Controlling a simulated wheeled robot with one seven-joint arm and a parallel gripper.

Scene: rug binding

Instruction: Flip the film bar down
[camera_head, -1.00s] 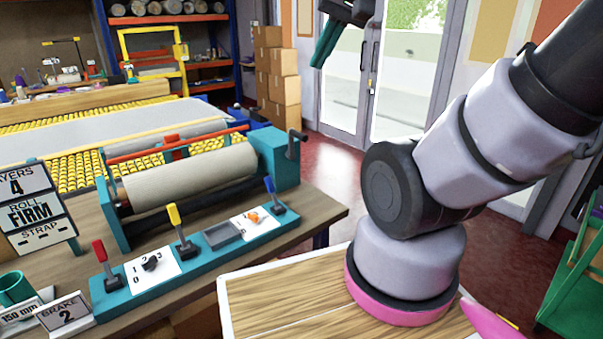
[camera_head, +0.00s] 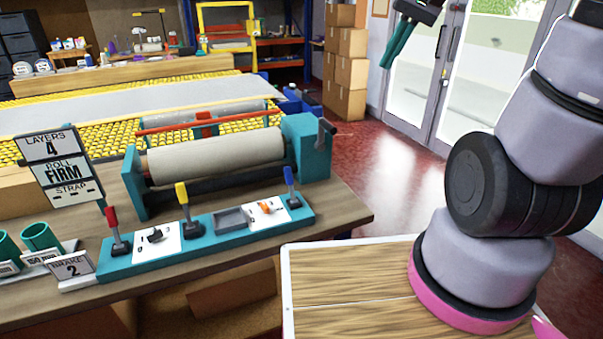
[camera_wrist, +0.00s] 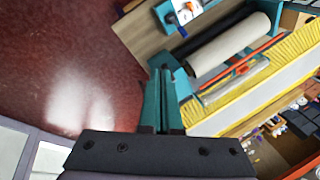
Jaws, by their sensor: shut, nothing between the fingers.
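A long red bar (camera_head: 212,121) runs across the back of the teal winding machine (camera_head: 308,143), behind a beige roll (camera_head: 215,155); I take it for the film bar, though no label shows. In the wrist view the red bar (camera_wrist: 240,70) lies beyond the roll (camera_wrist: 228,48). My gripper (camera_head: 387,62) is raised at the upper right, in front of the glass doors and well apart from the machine. Its teal fingers (camera_wrist: 161,75) are shut and empty.
A teal control strip (camera_head: 205,236) with red, yellow and blue levers stands on the bench's front edge. A sign (camera_head: 60,165) and teal cups (camera_head: 40,237) are at the left. Cardboard boxes (camera_head: 345,70) stand behind. Red floor (camera_head: 375,190) is clear to the machine's right.

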